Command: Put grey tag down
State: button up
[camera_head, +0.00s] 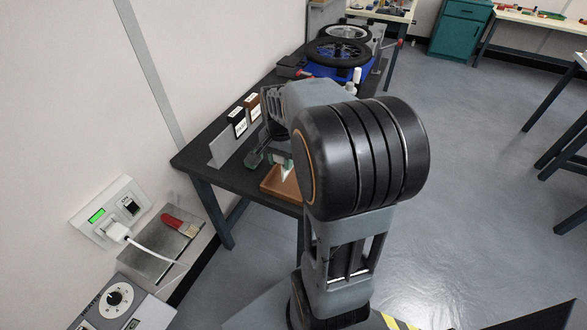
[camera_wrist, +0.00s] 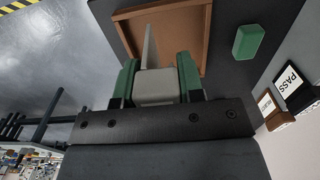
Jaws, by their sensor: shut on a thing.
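The grey tag (camera_wrist: 155,88) is between the green fingers of my gripper (camera_wrist: 158,76) in the wrist view. It has a blocky grey end, and a thin pale strip reaches from it over the brown tray (camera_wrist: 197,30). In the head view, a pale part of the tag (camera_head: 287,172) shows just above the tray (camera_head: 270,187), below my gripper (camera_head: 281,160). The gripper is shut on the tag. My arm hides part of the tray on the right. I cannot tell whether the tag touches the tray floor.
A green block (camera_wrist: 250,38) lies on the dark table beside the tray. A black PASS sign (camera_head: 238,123) and a brown-backed sign (camera_head: 253,107) stand near the wall. A wheel (camera_head: 338,52) on a blue stand is at the table's far end.

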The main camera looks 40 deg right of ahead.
jog(key=shift+w+d+f, duration=0.55)
jog(key=shift+d+f, duration=0.55)
jog(key=shift+f, duration=0.55)
jog(key=shift+w+d+f, duration=0.6)
jog(key=shift+d+f, duration=0.45)
jog(key=shift+f, duration=0.65)
jog(key=shift+w+d+f, duration=0.55)
jog(key=shift+d+f, duration=0.55)
jog(key=shift+f, duration=0.55)
jog(key=shift+f, duration=0.15)
jog(key=o, duration=1)
